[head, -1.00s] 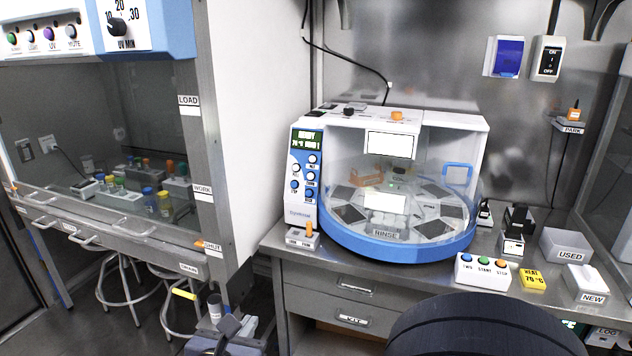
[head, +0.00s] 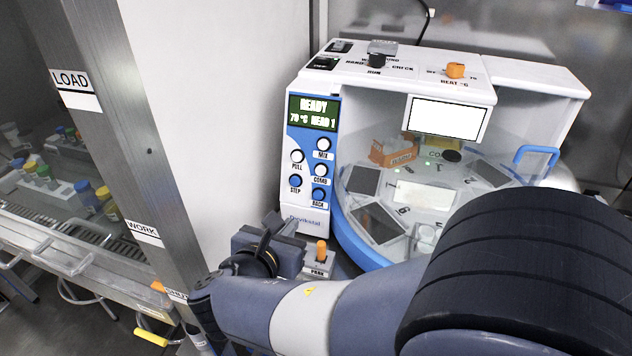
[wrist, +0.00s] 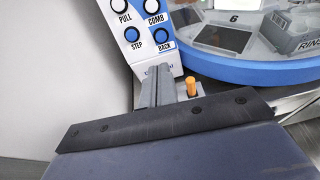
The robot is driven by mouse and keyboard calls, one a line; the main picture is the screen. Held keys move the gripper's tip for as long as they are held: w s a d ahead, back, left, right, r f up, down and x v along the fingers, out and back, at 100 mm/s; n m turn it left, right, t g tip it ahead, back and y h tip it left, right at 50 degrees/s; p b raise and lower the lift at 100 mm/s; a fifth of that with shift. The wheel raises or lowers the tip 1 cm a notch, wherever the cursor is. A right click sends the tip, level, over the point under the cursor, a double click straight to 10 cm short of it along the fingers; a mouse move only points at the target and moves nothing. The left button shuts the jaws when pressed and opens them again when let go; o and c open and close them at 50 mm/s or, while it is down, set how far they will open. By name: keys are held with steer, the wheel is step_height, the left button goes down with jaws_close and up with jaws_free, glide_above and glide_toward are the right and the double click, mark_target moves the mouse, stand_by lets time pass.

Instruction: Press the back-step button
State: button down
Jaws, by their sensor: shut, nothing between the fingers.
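The back-step button (head: 319,195) is a round blue button labelled BACK, low on the right of the instrument's control panel (head: 328,160). It also shows in the wrist view (wrist: 163,36). The blue STEP button (head: 295,181) is to its left and the white COMB button (head: 320,170) is above it. The display reads READY. My gripper (head: 292,222) is shut and empty, below and in front of the panel. In the wrist view its fingertips (wrist: 160,70) are just below the BACK button, apart from it in the picture. I cannot tell the depth gap.
A PARK block (head: 317,268) with an orange peg stands just right of my gripper. The instrument's round blue-rimmed tray (head: 358,240) is to the right. A white cabinet side (head: 220,110) stands close on the left. Orange and black knobs sit on top of the instrument.

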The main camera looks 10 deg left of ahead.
mark_target(317, 195)
stand_by(0.4)
steer(key=x, duration=1.3)
steer(key=shift+w+d+f, duration=0.1)
steer(key=shift+w, duration=0.25)
